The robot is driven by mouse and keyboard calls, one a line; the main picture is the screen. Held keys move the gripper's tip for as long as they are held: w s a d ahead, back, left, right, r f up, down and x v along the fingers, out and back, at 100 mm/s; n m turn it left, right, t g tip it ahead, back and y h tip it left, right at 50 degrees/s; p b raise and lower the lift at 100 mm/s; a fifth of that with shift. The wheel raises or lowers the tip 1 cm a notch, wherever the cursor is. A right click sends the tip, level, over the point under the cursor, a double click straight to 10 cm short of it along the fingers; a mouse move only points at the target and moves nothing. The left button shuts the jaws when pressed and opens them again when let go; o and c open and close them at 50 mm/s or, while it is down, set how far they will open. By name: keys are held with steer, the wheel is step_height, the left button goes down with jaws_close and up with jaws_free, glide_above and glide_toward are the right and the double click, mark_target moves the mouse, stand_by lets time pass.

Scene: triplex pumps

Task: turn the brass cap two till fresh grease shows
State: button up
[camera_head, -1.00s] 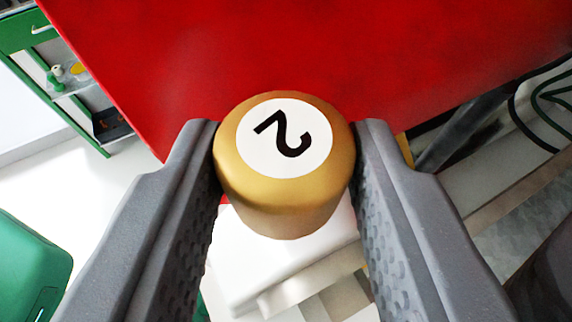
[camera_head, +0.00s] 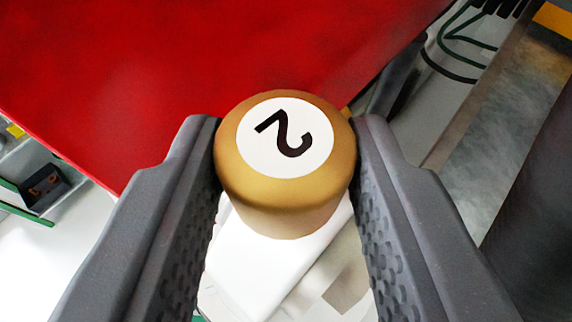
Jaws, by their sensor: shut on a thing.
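The brass cap (camera_head: 285,195) is in the middle of the view, with a white disc on its top face bearing a black 2. The 2 appears rotated, not upright in the picture. My gripper (camera_head: 286,150) is shut on the cap, one grey finger against its left side and one against its right. The cap's lower end is above a white block-like part (camera_head: 265,265); how they join is hidden. No grease is visible.
A large red surface (camera_head: 180,70) fills the upper left behind the cap. Dark hoses (camera_head: 450,60) and a grey beam (camera_head: 500,110) lie at the upper right. A shelf with a dark box (camera_head: 42,188) is at the far left, with pale floor below.

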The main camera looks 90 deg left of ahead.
steer(key=m+t+b, duration=0.2)
steer(key=t, duration=0.1)
steer(key=m+t+b, duration=0.1)
steer(key=m, duration=0.1)
steer(key=shift+s+t+h, duration=0.35)
steer(key=shift+t+h, duration=0.05)
steer(key=shift+r+m+t+h, duration=0.1)
steer(key=shift+m+t+h, duration=0.2)
steer(key=shift+m+t, duration=0.6)
steer(key=shift+s+a+m+t+h+p, duration=0.1)
steer(key=shift+m+t+h+p, duration=0.35)
steer(key=shift+m+t+h, duration=0.55)
steer(key=shift+m+t, duration=0.5)
steer(key=o, duration=1)
steer(key=p+v, duration=0.1)
steer(key=v, duration=1.2)
steer(key=shift+s+d+r+p, duration=0.15)
steer(key=shift+d+p, duration=0.1)
steer(key=shift+p, duration=0.05)
